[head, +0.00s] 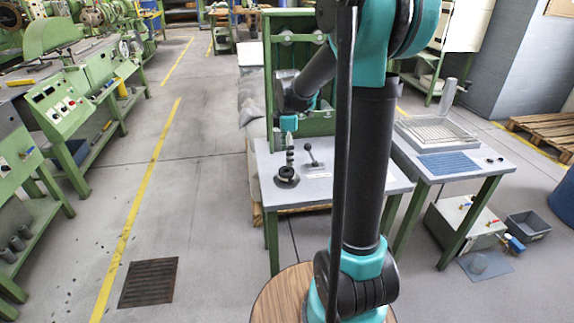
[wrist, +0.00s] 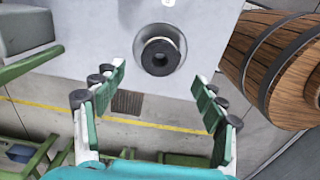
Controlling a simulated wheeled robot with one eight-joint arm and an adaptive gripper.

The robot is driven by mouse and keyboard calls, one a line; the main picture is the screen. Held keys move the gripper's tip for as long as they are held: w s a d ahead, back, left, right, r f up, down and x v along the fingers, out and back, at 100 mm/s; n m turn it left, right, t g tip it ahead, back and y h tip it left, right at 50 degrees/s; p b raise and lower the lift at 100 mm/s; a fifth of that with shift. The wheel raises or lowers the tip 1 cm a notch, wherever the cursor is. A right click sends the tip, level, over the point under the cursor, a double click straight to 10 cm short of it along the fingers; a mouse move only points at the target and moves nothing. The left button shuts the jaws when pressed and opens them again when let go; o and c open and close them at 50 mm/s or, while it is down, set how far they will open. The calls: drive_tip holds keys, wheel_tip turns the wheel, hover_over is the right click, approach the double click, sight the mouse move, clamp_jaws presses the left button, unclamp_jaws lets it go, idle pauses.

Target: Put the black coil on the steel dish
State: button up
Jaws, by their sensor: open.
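The black coil (wrist: 160,57) sits near the edge of a grey tabletop in the wrist view. A round, shiny grey rim around it looks like the steel dish (wrist: 159,29), with the coil inside that rim. In the head view the coil (head: 287,180) shows as a small dark ring on the table; the dish is hard to make out there. My gripper (wrist: 160,76) is open and empty, with its two fingers spread apart and nothing between the pads. In the head view my gripper (head: 290,156) points down just above the coil.
A small black lever (head: 313,158) stands on the tabletop (head: 322,187) right of the coil. A green frame rises behind. A second table (head: 462,172) with a wire tray (head: 436,131) and blue mat stands to the right. Open floor lies left.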

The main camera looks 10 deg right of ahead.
drive_tip(key=s+d+f+m+t, duration=0.2)
drive_tip(key=s+f+m, duration=0.2)
drive_tip(key=s+m, duration=0.5)
drive_tip(key=s+d+f+m+t, duration=0.2)
drive_tip(key=s+f+m, duration=0.1)
drive_tip(key=s+m, duration=0.6)
drive_tip(key=s, duration=0.4)
drive_tip(key=shift+f, duration=0.4)
